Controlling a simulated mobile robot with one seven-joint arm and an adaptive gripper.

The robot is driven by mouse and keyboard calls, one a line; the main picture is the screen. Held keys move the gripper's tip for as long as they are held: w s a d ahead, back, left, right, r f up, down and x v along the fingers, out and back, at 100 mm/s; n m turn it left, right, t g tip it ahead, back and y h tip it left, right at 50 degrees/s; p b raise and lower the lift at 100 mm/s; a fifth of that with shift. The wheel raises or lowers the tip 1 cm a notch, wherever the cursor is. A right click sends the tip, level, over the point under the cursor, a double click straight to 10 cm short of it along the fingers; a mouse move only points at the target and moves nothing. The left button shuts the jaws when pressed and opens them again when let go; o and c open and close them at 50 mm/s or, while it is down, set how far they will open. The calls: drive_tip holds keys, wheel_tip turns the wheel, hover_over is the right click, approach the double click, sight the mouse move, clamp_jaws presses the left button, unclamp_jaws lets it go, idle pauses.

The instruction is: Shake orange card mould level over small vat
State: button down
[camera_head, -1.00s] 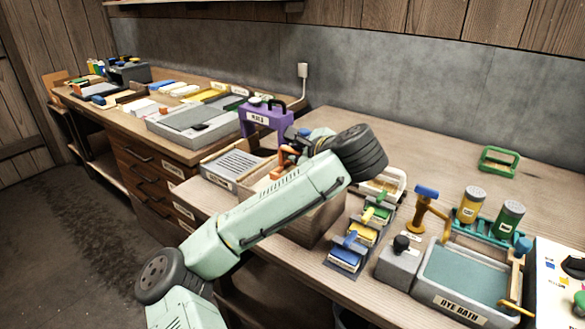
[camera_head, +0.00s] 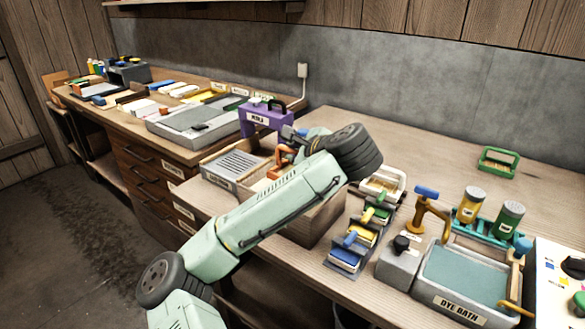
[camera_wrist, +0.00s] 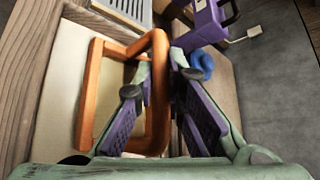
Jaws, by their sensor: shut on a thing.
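The orange card mould (camera_wrist: 91,95) is an open orange frame with a raised handle, seen close up in the wrist view. My gripper (camera_wrist: 160,85) is shut on its handle, with a purple-padded finger on each side. In the head view the mould (camera_head: 284,153) shows only as a small orange part beyond my arm. A wooden-walled vat (camera_head: 318,222) stands below, mostly hidden by my arm. Its cream contents (camera_wrist: 50,105) lie beneath the mould in the wrist view. The gap between mould and contents, and the mould's exact tilt, are unclear.
A purple stand (camera_head: 266,117) is close behind the mould. A slatted grey tray (camera_head: 235,165) lies left of the vat. The back right bench is mostly clear.

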drive_tip(key=shift+s+d, duration=0.3)
drive_tip(key=shift+d, duration=0.1)
drive_tip(key=shift+w+a, duration=0.1)
drive_tip(key=shift+w+a, duration=0.45)
drive_tip(key=shift+a, duration=0.25)
drive_tip(key=shift+r+p, duration=1.55)
drive_tip(key=shift+r, duration=0.5)
drive_tip(key=shift+d, duration=0.1)
